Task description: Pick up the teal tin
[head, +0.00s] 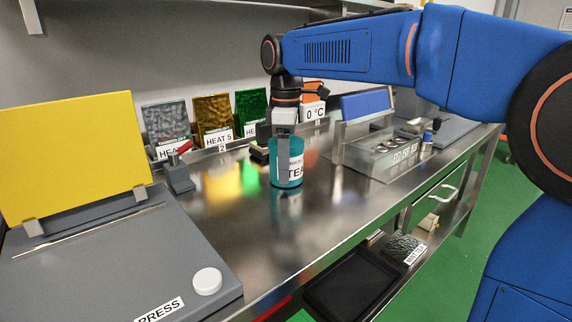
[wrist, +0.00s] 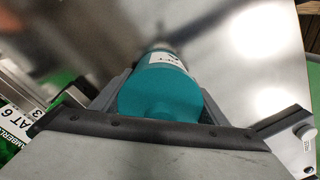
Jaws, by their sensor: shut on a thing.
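The teal tin (head: 287,172) is a round can with a white label reading "TEA" in part. It stands upright at the middle of the steel bench in the head view. My gripper (head: 284,145) comes down on it from above and is shut on it, with a finger across its front. In the wrist view the tin (wrist: 165,88) sits between my gripper's two fingers (wrist: 160,100). Its teal top faces the camera. I cannot tell whether its base touches the bench or is slightly above it.
A grey press (head: 110,265) with a raised yellow lid (head: 75,155) stands at the left. A black tray (head: 350,285) is on the lower shelf. The bench's front middle is clear.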

